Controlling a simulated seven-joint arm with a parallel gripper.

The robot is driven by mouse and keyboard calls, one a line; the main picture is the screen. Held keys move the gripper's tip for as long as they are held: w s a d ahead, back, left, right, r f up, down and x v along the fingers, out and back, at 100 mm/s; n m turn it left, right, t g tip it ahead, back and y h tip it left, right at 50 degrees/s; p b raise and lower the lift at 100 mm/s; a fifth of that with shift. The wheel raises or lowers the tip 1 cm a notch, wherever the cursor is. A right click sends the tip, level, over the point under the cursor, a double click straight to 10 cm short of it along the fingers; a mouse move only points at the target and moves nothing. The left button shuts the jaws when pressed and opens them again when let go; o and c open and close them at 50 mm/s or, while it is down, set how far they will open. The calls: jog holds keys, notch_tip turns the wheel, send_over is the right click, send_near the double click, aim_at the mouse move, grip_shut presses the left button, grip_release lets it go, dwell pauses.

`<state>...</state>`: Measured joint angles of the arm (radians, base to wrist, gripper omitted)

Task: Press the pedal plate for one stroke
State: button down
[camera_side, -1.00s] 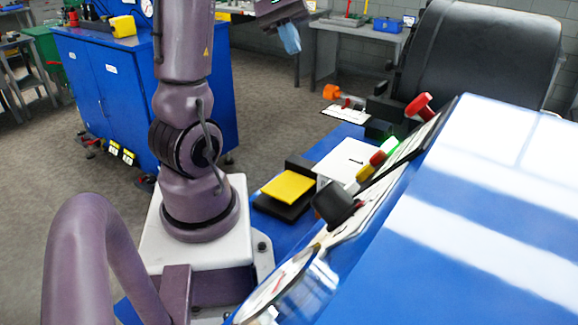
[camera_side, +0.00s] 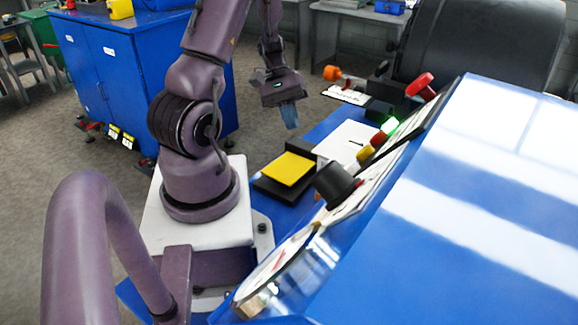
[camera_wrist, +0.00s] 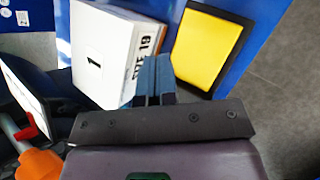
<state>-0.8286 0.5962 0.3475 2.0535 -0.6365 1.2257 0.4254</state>
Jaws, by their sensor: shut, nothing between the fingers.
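The pedal plate (camera_side: 288,168) is a flat yellow pad on a black base, lying on the blue surface right of my arm's foot. It also shows in the wrist view (camera_wrist: 200,46) at the upper right. My gripper (camera_side: 290,117) has blue fingers, shut and empty, hanging above and behind the pedal plate, apart from it. In the wrist view the fingertips (camera_wrist: 153,62) point toward the gap between the pedal plate and a white block marked 1 (camera_wrist: 99,52). Nothing hides the yellow top.
A sloped blue console with a black knob (camera_side: 336,184), coloured buttons (camera_side: 379,140) and a red knob (camera_side: 420,85) stands close on the right. An orange knob (camera_side: 332,73) is at the back.

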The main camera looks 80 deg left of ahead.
aim_at(291, 170)
jog(key=shift+s+d+f, duration=0.1)
jog(key=shift+f, duration=1.35)
jog(key=shift+s+d+f, duration=0.15)
jog(key=shift+f, duration=1.3)
jog(key=shift+s+d+f, duration=0.1)
jog(key=shift+f, duration=1.35)
jog(key=shift+f, duration=0.15)
jog(key=shift+f, duration=0.25)
jog(key=shift+f, duration=0.85)
jog(key=shift+r, duration=1.25)
jog(key=shift+w+a+r, duration=0.1)
jog(key=shift+r, duration=1.15)
jog(key=shift+w+a+r, duration=0.1)
jog(key=shift+r, duration=1.15)
